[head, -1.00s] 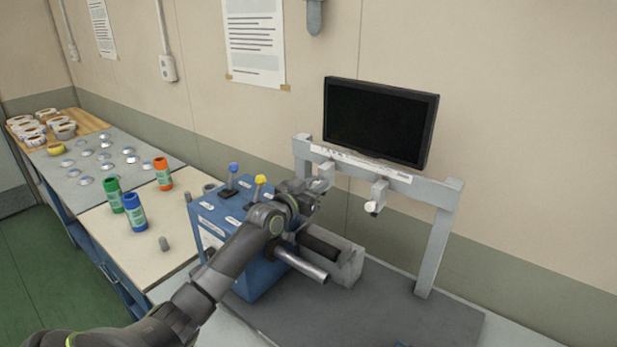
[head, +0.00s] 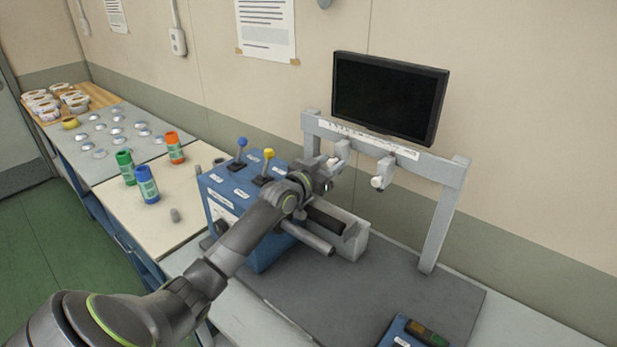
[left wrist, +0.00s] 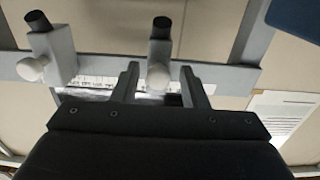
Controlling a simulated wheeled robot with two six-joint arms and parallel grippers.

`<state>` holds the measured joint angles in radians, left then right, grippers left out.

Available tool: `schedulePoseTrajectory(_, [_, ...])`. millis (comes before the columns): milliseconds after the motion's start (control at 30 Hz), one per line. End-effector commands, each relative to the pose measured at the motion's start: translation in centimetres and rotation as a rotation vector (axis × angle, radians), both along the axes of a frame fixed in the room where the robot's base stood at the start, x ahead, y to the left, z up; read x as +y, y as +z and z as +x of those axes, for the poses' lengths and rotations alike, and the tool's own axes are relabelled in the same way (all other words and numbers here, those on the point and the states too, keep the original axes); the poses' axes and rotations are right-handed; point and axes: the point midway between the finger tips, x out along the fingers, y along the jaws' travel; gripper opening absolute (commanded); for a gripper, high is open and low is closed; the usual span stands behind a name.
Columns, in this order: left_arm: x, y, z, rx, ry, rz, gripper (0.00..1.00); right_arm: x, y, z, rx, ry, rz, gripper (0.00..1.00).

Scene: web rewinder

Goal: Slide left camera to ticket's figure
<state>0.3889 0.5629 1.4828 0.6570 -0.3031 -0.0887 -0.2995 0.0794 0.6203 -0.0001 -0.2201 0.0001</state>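The left camera (head: 343,150) is a small grey block with a pale knob, hung on the grey crossbar (head: 440,169) of a frame. The right camera (head: 381,172) hangs further right on the bar. My left gripper (head: 328,168) is in front of the left camera and partly hides it. In the left wrist view the picture is turned over. There the left camera (left wrist: 159,53) has its knob between the two spread fingers of my left gripper (left wrist: 161,75), with gaps seen at both sides. The right camera (left wrist: 48,52) is left of it. I cannot make out a ticket.
A white scale strip (head: 365,140) runs along the crossbar, below a dark monitor (head: 390,97). A blue control box (head: 243,200) with levers stands left of my gripper. A blue device (head: 412,334) lies at the bottom on the grey mat (head: 350,290).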

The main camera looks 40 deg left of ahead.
Motion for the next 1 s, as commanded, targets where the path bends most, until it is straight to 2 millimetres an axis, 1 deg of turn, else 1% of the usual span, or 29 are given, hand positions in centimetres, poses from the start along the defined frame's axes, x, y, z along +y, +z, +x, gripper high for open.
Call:
schedulePoseTrajectory(167, [0.2, 0.0, -2.7, 0.002, -0.001, 0.003, 0.40, 0.1, 0.2, 0.0, 0.000, 0.000, 0.001, 0.36])
schedulePoseTrajectory(600, [0.9, 0.0, -11.4, 0.003, -0.002, 0.004, 0.40, 0.1, 0.4, 0.0, 0.000, 0.000, 0.001, 0.36])
schedulePoseTrajectory(800, [1.2, 0.0, -14.4, 0.003, 0.000, 0.003, 0.40, 0.1, 0.8, 0.0, 0.000, 0.000, 0.001, 0.36])
schedulePoseTrajectory(1000, [1.3, 0.0, -16.0, 0.001, 0.000, 0.001, 0.40, 0.0, 1.0, 0.0, 0.001, 0.000, 0.001, 0.36])
